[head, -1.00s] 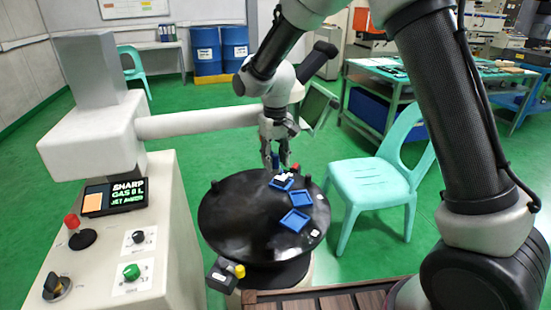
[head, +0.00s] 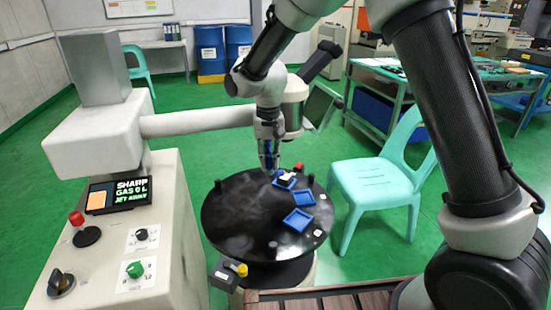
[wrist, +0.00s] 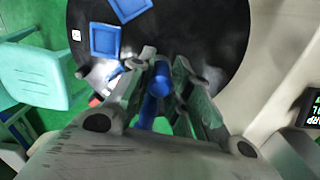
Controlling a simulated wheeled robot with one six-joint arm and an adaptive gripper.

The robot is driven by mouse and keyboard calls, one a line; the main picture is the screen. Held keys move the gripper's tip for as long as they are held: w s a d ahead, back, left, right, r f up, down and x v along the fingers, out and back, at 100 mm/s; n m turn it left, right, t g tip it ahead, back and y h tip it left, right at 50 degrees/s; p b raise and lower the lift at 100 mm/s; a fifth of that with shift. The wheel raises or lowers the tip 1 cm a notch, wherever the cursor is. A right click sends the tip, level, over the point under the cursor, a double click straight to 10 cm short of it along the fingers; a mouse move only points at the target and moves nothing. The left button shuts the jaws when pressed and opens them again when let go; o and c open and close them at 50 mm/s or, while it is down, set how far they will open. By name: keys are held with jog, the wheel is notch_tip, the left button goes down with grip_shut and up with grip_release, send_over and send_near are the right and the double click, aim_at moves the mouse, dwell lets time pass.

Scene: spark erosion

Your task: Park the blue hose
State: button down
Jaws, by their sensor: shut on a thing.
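The blue hose (wrist: 158,80) shows as a short blue cylinder between the fingers of my gripper (wrist: 157,86) in the wrist view. My gripper is shut on it. In the head view, my gripper (head: 268,158) points down above the far edge of the round black table (head: 240,215), with a bit of blue between its fingers. The hose's far end and any fitting for it are hidden or too small to tell.
A beige control console (head: 130,240) stands left, with a horizontal arm (head: 195,122) reaching behind the table. A mint chair (head: 375,185) stands right.

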jog(key=shift+w+a+m, duration=0.35)
jog(key=shift+a+m, duration=0.6)
jog(key=shift+m, duration=0.25)
jog(key=shift+w+a+m, duration=0.3)
jog(key=shift+a+m, duration=0.6)
jog(key=shift+m, duration=0.3)
jog(key=shift+w+a+m, duration=0.35)
jog(key=shift+a+m, duration=0.6)
jog(key=shift+m, duration=0.25)
jog(key=c, duration=1.3)
grip_release()
notch_tip(320, 180, up, 12)
